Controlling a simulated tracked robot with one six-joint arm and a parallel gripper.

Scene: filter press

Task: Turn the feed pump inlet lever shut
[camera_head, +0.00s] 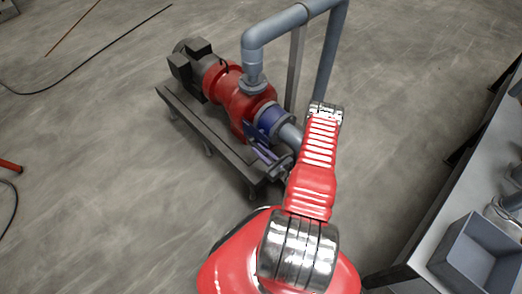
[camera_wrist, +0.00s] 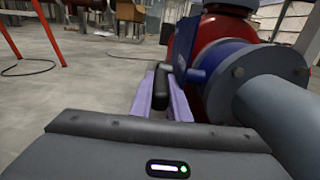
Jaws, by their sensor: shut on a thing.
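The feed pump (camera_head: 240,100) is red, with a dark motor behind it and a blue valve (camera_head: 268,122) at its near end. In the wrist view the blue valve (camera_wrist: 212,62) is on the right, with its flange bolted to a grey pipe.
The pump stands on a dark base frame (camera_head: 197,122). A grey pipe (camera_head: 285,22) rises from it and bends over to the right, beside an upright post. A bench with a grey bin (camera_head: 478,252) is at the right. The floor at left is mostly clear, with cables.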

